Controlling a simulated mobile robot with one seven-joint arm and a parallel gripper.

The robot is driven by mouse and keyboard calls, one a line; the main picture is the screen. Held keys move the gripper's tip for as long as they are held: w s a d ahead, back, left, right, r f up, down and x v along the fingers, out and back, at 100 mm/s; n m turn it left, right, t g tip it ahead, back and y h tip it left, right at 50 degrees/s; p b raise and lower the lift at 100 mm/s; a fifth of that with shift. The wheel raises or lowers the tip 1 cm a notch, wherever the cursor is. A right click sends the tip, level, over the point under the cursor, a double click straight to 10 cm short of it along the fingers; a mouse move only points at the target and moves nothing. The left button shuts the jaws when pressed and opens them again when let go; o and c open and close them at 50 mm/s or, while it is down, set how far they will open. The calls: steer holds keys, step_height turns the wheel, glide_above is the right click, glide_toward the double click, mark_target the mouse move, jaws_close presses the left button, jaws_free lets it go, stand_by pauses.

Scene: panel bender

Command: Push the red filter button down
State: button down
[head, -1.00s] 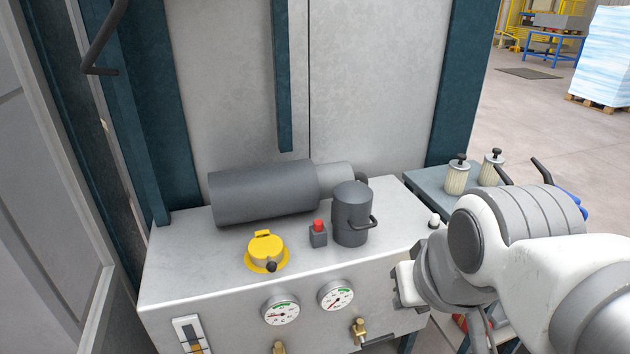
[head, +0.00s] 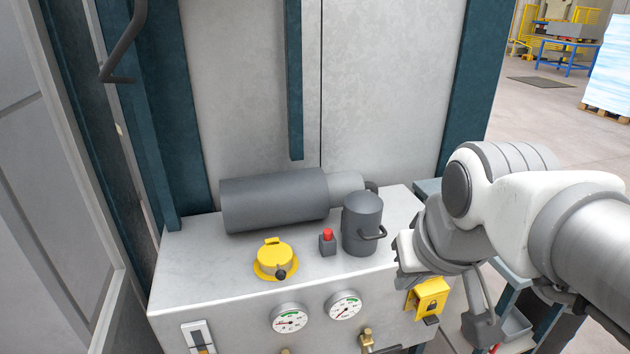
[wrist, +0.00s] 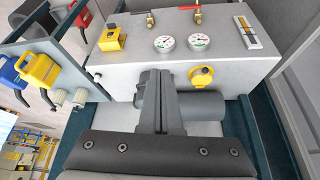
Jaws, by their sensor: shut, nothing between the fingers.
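The red filter button (head: 328,234) sits raised on a small dark grey block (head: 328,248) on top of the light grey cabinet (head: 215,265), in the head view. It stands between the yellow round cap (head: 274,258) and the dark upright canister (head: 362,222). My gripper (head: 402,262) is to the right of the canister, near the cabinet's front right edge, apart from the button. In the wrist view my gripper's dark fingers (wrist: 162,100) are shut and empty. The button is not visible there; the fingers block part of the cabinet top.
A dark horizontal cylinder (head: 275,200) lies behind the button. The canister's side handle points toward my gripper. Two gauges (head: 290,318) and a yellow box (head: 430,297) are on the cabinet front. A side cart with yellow and red items (wrist: 40,70) shows in the wrist view.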

steer(key=w+a+r+p, duration=0.1)
steer(key=w+r, duration=0.2)
steer(key=w, duration=0.6)
steer(key=n+g+p, duration=0.2)
steer(key=p, duration=0.3)
glide_above(327, 230)
steer(key=s+d, duration=0.1)
steer(key=s, duration=0.3)
step_height(327, 230, down, 8)
steer(key=shift+w+r+y, duration=0.1)
steer(key=shift+y, duration=0.3)
steer(key=x, duration=0.8)
steer(key=s+p+x, duration=0.1)
steer(key=x, duration=0.3)
steer(key=shift+w+f, duration=0.1)
steer(key=shift+f, duration=1)
